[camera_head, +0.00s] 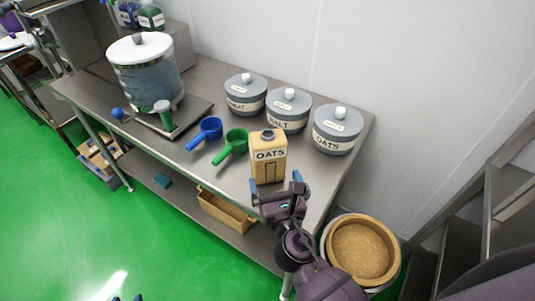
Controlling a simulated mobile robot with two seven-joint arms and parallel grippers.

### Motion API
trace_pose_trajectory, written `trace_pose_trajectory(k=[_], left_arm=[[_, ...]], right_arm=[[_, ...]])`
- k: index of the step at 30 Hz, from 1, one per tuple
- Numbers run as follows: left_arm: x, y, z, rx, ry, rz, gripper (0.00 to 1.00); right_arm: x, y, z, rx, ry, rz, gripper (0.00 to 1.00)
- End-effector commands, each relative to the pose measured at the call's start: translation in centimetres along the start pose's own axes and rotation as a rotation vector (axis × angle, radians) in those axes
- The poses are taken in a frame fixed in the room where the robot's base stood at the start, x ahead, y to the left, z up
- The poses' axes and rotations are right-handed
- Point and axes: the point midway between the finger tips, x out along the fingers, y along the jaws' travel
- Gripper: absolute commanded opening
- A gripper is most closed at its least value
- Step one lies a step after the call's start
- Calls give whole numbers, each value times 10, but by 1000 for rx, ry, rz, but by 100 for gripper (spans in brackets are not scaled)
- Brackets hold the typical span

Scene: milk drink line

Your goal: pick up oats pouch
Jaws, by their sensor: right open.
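The oats pouch (268,158), tan with a dark cap and an OATS label, stands upright near the front right edge of the steel table. My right gripper (276,184) is open at the pouch's lower front, its blue-tipped fingers showing to the left and right of the pouch's base. I cannot tell how far the pouch reaches between the fingers, and no grip on it shows. Small dark and blue tips at the bottom edge look like my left gripper (127,298); the rest of it is out of view.
Green (235,143) and blue (208,131) scoops lie left of the pouch. Lidded jars, including an oats jar (338,128), stand behind it. A clear lidded tank (146,75) stands at left. A round bin (361,250) is on the floor at right.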

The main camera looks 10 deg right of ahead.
Motion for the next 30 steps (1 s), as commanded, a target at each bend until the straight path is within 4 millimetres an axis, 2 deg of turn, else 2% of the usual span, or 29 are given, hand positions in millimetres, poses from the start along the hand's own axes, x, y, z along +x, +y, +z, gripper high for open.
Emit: trace_pose_trajectory(k=[3,11,21,30], left_arm=[[-1,0,-3,0,3,0,43],[2,0,-13,2,22,2,43],[2,0,-18,2,30,3,43],[2,0,-18,2,29,3,43]], right_arm=[[14,0,1,1,-1,0,100],[30,0,1,2,0,-1,100],[70,1,0,1,0,-1,100],[73,1,0,2,1,-1,100]])
